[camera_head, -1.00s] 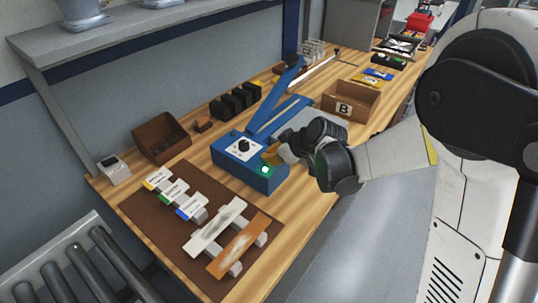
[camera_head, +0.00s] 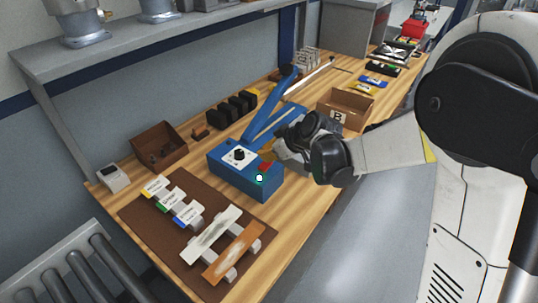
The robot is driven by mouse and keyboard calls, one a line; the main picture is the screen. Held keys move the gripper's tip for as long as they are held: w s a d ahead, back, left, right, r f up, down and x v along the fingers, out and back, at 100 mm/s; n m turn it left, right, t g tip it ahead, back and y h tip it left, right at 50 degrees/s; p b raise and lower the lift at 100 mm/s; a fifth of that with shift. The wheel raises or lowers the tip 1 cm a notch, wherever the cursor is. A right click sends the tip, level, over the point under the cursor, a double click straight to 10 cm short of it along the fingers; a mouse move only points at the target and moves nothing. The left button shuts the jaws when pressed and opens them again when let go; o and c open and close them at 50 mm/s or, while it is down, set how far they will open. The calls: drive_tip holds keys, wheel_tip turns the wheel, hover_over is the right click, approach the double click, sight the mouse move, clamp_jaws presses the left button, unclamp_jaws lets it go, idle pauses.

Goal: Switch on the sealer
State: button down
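The blue sealer (camera_head: 226,176) stands on the wooden bench, with its long blue lever arm (camera_head: 270,105) raised at the back. A black dial (camera_head: 239,155) on a white plate sits on its top. A small red part (camera_head: 265,167), which looks like a switch, is on top near the right end. A round lamp (camera_head: 259,178) on the front glows white with a green tint. My gripper (camera_head: 267,155) has its orange-yellow fingertips just above and behind the red part. I cannot tell whether they touch it. The finger gap is hidden.
A brown mat (camera_head: 150,217) with colour-tipped tags and two strips lies in front. A brown bin (camera_head: 160,146) and black blocks (camera_head: 233,106) stand left and behind. A cardboard box marked B (camera_head: 345,108) stands beyond my gripper. A shelf (camera_head: 130,40) overhangs the back.

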drive_tip(key=p+v, duration=0.2)
drive_tip(key=v, duration=0.7)
drive_tip(key=shift+s+d+r, duration=0.15)
drive_tip(key=shift+s+d, duration=0.05)
drive_tip(key=s+d+m+h, duration=0.2)
drive_tip(key=s+d+m, duration=0.1)
drive_tip(key=s, duration=0.4)
drive_tip(key=s+d+r+m+h+b, duration=0.1)
drive_tip(key=s+d+m+h, duration=0.1)
drive_tip(key=s+d+m, duration=0.2)
drive_tip(key=s+d+r+m+h+b, duration=0.1)
drive_tip(key=s+d+m+h, duration=0.1)
drive_tip(key=s+d+m, duration=0.2)
drive_tip(key=s+d, duration=0.3)
drive_tip(key=s, duration=0.5)
drive_tip(key=shift+r+t, duration=0.2)
drive_tip(key=shift+t, duration=0.1)
drive_tip(key=shift+w, duration=0.1)
idle(0.4)
